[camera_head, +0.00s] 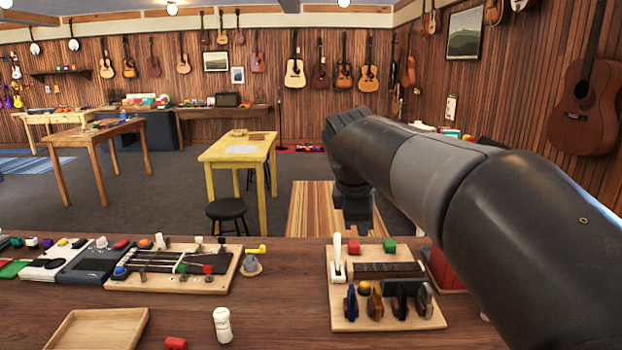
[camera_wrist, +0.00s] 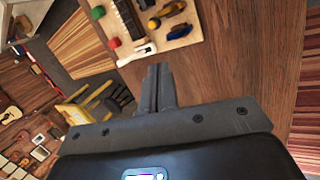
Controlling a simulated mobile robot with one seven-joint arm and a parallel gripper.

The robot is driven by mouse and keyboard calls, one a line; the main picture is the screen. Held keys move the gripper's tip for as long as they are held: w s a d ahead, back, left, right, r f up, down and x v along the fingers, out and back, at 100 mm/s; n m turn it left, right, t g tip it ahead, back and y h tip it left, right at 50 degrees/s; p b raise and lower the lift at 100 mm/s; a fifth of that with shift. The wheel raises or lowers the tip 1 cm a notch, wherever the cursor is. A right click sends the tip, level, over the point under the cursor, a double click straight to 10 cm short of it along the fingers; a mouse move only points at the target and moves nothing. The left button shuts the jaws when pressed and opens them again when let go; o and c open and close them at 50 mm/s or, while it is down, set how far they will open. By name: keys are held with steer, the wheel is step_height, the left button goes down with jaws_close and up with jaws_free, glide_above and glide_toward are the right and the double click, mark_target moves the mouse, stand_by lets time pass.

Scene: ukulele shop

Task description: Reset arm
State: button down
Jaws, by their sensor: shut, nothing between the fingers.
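My arm reaches in from the right in the head view, and my gripper (camera_head: 354,207) points down beyond the far edge of the wooden counter (camera_head: 270,320). In the wrist view my gripper (camera_wrist: 159,72) shows with its two fingers pressed together. Nothing is between them. The gripper is apart from the wooden board (camera_head: 345,318) on the counter, which carries a white-handled tool (camera_head: 337,258), a red block (camera_head: 354,247), a green block (camera_head: 389,246) and several picks. That board also shows at the top of the wrist view (camera_wrist: 181,40).
Left of that board stand a fretboard jig (camera_head: 128,283), a small grey knob on a wooden base (camera_head: 251,265), a white bottle (camera_head: 222,325) and an empty wooden tray (camera_head: 75,331). A red box (camera_head: 447,273) sits under my arm. A yellow table (camera_head: 238,150) and black stool (camera_head: 227,209) stand beyond the counter.

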steer(key=s+d+f+m, duration=0.1)
steer(key=s+f+m, duration=0.3)
steer(key=s, duration=0.4)
steer(key=s+d+f+m+y, duration=0.1)
steer(key=s+d+f+m, duration=0.1)
steer(key=s+f+m, duration=0.3)
steer(key=s+d+f+m+t+y, duration=0.1)
steer(key=s+f+m, duration=0.4)
steer(key=s, duration=0.5)
steer(key=shift+s+d+m, duration=0.3)
steer(key=shift+d+m, duration=0.35)
steer(key=shift+m, duration=0.35)
